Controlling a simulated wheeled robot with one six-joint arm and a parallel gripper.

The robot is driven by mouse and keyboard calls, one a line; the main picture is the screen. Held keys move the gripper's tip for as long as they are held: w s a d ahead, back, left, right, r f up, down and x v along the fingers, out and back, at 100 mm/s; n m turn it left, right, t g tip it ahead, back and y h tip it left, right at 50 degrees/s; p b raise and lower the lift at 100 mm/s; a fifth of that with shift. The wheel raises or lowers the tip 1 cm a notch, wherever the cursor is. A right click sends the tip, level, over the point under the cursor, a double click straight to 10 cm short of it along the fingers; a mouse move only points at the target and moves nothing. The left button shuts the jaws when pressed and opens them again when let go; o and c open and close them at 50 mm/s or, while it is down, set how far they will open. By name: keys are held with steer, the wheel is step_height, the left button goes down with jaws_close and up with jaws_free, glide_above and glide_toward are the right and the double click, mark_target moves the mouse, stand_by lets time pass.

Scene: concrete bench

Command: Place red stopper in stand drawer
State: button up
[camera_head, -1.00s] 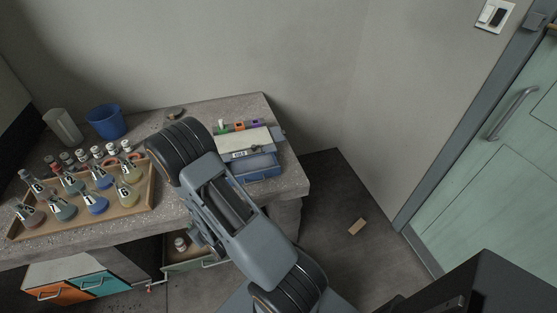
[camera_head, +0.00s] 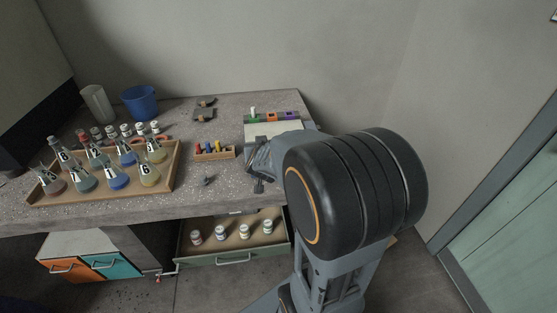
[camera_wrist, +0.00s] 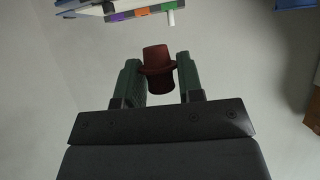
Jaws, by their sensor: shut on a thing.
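The red stopper (camera_wrist: 158,59) is dark red, with a wide flange, and sits between the two green fingers of my gripper (camera_wrist: 158,75) in the wrist view. My gripper is shut on it. In the head view my gripper (camera_head: 259,168) is over the bench, in front of the stand, and I cannot make out the stopper there. The stand (camera_head: 262,130) has a pale top and green, orange and purple sockets at its back. It also shows at the top of the wrist view (camera_wrist: 128,11). My arm hides the front of the stand, so its drawer is not visible in the head view.
A bench drawer (camera_head: 233,258) below stands open, holding several white-capped bottles. A wooden tray of flasks (camera_head: 110,196) is on the left, with a small block of coloured pieces (camera_head: 214,154) beside it. A blue bucket (camera_head: 140,102) stands behind. Bare bench lies around the small dark item (camera_head: 208,180).

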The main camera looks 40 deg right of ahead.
steer(key=w+d+f+b, duration=0.2)
steer(key=d+f, duration=0.1)
steer(key=w+d+f+b, duration=0.2)
steer(key=d+f+b, duration=0.1)
steer(key=d, duration=0.1)
steer(key=w+d+f+b, duration=0.2)
steer(key=d+f+b, duration=0.1)
steer(key=d, duration=0.1)
steer(key=shift+d, duration=0.1)
steer(key=shift+w+d+f, duration=0.15)
steer(key=shift+d+f, duration=0.1)
steer(key=shift+f, duration=0.1)
steer(key=shift+f+b, duration=0.45)
steer(key=shift+f, duration=1.05)
